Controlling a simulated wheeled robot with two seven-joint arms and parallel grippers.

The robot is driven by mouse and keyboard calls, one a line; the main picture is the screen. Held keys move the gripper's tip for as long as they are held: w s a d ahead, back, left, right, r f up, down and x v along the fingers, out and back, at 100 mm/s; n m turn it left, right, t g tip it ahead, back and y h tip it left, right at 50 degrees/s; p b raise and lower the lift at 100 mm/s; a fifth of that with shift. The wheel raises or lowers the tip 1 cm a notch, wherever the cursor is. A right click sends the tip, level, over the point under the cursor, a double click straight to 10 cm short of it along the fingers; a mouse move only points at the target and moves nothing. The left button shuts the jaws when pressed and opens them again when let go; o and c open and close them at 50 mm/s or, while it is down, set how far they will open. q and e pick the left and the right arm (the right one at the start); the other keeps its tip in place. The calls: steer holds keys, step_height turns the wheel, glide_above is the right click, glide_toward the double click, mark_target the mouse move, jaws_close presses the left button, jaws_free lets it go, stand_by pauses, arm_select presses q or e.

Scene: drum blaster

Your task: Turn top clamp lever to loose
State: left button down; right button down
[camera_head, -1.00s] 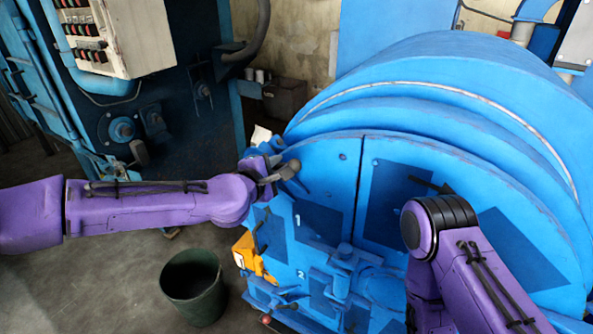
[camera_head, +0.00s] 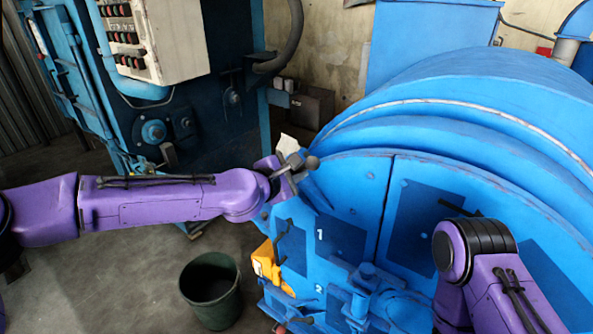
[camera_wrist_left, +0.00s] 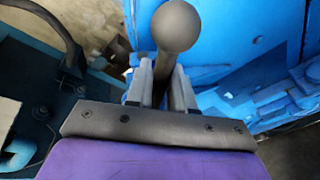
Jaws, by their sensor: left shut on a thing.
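The top clamp lever is a dark grey rod with a ball knob (camera_head: 312,162) at the upper left edge of the blue drum machine's door (camera_head: 345,200). My left gripper (camera_head: 290,172) is at this lever, its fingers on either side of the rod. In the left wrist view the ball knob (camera_wrist_left: 176,26) stands out beyond the fingers, and the rod runs down between the two jaws (camera_wrist_left: 168,85). The gripper is shut on the lever. The lever's pivot is hidden behind my gripper. My right arm (camera_head: 480,265) is at the lower right; its gripper is out of frame.
A dark green bin (camera_head: 210,290) stands on the floor below my left arm. A yellow part (camera_head: 270,266) juts from the door's lower left edge. A blue cabinet with a control panel (camera_head: 150,40) stands at the back left. Open floor lies around the bin.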

arm_select(q)
steer(key=shift+r, duration=0.1)
steer(key=c, duration=1.1)
jaws_free()
steer(key=shift+s+a, duration=0.1)
steer(key=shift+a, duration=0.05)
steer(key=b+v, duration=0.3)
steer(key=v, duration=0.7)
